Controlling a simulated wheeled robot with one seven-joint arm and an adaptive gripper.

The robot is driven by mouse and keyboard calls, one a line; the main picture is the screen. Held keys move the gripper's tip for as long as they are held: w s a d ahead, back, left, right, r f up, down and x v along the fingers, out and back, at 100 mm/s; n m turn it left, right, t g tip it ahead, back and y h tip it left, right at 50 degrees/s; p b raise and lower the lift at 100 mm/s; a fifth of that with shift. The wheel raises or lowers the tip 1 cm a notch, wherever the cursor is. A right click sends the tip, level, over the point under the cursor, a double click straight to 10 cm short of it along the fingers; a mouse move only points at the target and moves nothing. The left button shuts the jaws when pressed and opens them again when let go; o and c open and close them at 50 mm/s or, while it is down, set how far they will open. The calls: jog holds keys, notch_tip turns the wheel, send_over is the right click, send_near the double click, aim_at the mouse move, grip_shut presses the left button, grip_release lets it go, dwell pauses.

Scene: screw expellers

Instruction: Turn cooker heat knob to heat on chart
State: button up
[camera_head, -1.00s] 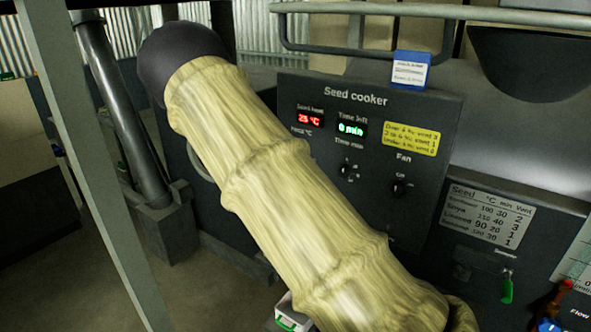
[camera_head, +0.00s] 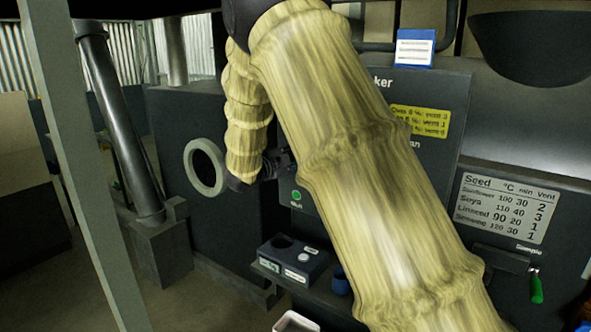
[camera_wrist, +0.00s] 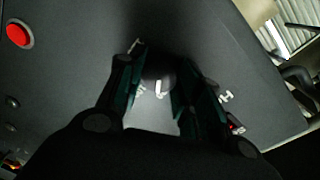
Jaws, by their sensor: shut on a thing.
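The seed cooker's dark control panel (camera_head: 440,90) is mostly hidden behind my arm in the head view. My gripper (camera_head: 285,160) is at the panel's left part, partly hidden by my forearm. In the wrist view, my gripper (camera_wrist: 158,88) has its two fingers on either side of a dark round knob (camera_wrist: 158,70) with a white pointer mark, shut on it. The knob's scale and label cannot be read, and the heat display is hidden. The seed chart (camera_head: 507,208) shows to the right, with °C, min and vent columns; its °C values are 100, 110, 90 and 120.
A yellow note (camera_head: 420,121) is on the panel, a blue-and-white card (camera_head: 414,48) above it. A green button (camera_head: 296,194) sits below my gripper. A red button (camera_wrist: 18,33) shows in the wrist view. A small box (camera_head: 293,262) and blue cup (camera_head: 341,281) stand below.

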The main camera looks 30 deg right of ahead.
jog(key=m+b, duration=0.6)
jog(key=b, duration=0.5)
jog(key=shift+f, duration=0.1)
jog(key=shift+m+t+y+b, duration=0.3)
jog(key=shift+m+t+b, duration=0.05)
jog(key=shift+m+t, duration=0.05)
jog(key=o, duration=1)
jog(key=shift+o, duration=0.2)
jog(key=v, duration=1.2)
jog(key=shift+w, duration=0.1)
